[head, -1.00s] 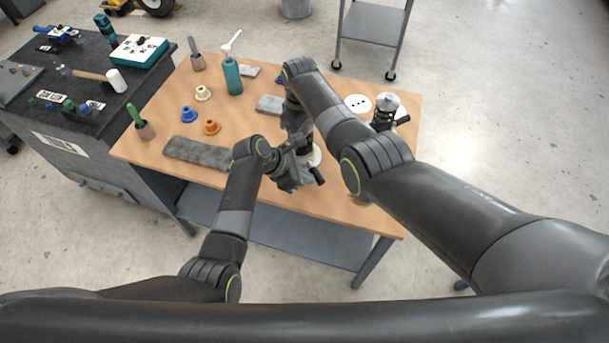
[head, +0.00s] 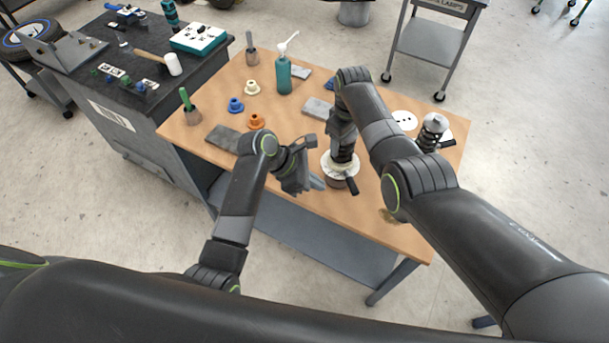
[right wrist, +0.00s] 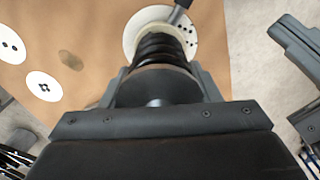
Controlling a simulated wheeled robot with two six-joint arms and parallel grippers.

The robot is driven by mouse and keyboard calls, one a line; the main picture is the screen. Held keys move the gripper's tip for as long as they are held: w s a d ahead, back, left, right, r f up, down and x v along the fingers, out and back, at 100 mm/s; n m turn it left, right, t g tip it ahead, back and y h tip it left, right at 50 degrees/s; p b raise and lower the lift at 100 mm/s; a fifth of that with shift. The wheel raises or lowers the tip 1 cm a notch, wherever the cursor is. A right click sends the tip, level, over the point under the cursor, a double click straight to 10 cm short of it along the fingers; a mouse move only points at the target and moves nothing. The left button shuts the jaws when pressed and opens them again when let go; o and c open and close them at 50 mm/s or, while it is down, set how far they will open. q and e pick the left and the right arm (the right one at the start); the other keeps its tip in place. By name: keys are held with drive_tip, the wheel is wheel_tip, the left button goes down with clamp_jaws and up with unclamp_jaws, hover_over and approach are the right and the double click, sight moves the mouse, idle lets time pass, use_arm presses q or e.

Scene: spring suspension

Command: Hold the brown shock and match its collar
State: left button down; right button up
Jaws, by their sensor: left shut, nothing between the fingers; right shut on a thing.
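My right gripper (head: 343,136) points down and is shut on the upper part of a shock (head: 343,156). In the right wrist view the shock's black coil spring (right wrist: 158,47) shows between my fingers (right wrist: 160,86). The shock stands in a white round plate (head: 327,165) with a dark handle and a brown base below. My left gripper (head: 316,183) is shut and empty, just left of and nearer than that plate, seemingly apart from it. Three loose collars lie on the table: blue (head: 236,104), cream (head: 252,87) and orange (head: 256,121).
A second shock (head: 431,135) stands at the right table edge beside a white dotted disc (head: 403,120). A teal bottle (head: 284,75) stands at the back. A grey slab (head: 228,138) and a green-handled brush (head: 189,108) are at the left. The front right table is mostly clear.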

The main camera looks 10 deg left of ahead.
use_arm(q)
drive_tip(key=shift+s+v, duration=0.2)
drive_tip(key=shift+v, duration=1)
drive_tip(key=shift+s+v, duration=0.2)
drive_tip(key=shift+v, duration=1)
use_arm(e)
drive_tip(key=o, duration=1.2)
drive_tip(key=shift+c, duration=0.2)
